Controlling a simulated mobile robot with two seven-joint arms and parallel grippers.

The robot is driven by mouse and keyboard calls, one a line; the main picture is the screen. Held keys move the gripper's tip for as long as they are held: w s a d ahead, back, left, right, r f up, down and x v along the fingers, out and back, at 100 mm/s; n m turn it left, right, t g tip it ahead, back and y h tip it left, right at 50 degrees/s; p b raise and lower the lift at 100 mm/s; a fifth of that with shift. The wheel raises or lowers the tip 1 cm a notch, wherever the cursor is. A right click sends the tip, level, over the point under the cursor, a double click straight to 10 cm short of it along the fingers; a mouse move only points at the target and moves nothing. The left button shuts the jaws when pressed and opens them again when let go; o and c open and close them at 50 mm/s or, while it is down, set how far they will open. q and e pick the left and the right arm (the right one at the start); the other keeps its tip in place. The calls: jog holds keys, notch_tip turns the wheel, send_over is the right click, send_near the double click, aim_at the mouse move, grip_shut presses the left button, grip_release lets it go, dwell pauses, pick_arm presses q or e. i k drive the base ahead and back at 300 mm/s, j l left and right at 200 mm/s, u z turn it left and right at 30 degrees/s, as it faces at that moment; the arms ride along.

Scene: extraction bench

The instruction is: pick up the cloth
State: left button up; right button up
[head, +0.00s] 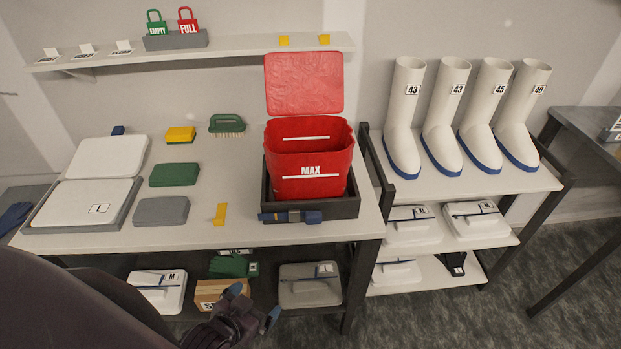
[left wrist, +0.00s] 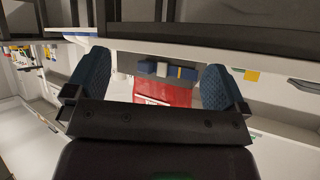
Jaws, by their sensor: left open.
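No piece is plainly marked as the cloth. A flat grey folded-looking piece (head: 161,210) lies on the bench, and a similar green piece (head: 174,174) lies behind it; I cannot tell which is the cloth. My left gripper (head: 252,303) is low in front of the bench, by the lower shelf, apart from both pieces. Its two blue fingertips are spread with nothing between them. In the left wrist view the fingers (left wrist: 155,82) are also wide apart, with the red bin (left wrist: 165,92) beyond them. My right gripper is not in view.
The red bin (head: 310,165) stands in a dark tray (head: 345,208) on the bench, with a dark blue item (head: 290,216) at its front. A yellow sponge (head: 181,134), a brush (head: 227,125) and white lidded trays (head: 85,204) are nearby. The bench's front edge lies above my left gripper.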

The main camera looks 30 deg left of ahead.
aim_at(164, 212)
jog(key=u, duration=1.95)
jog(key=i+j+z, duration=0.15)
jog(key=j, duration=0.4)
jog(key=i+j+z, duration=0.2)
jog(key=j, duration=0.35)
jog(key=i+j+z, duration=0.15)
jog(key=j, duration=0.4)
jog(key=i+j+z, duration=0.15)
jog(key=j, duration=0.45)
jog(key=j+z, duration=0.2)
jog(key=j, duration=0.4)
jog(key=i, duration=0.05)
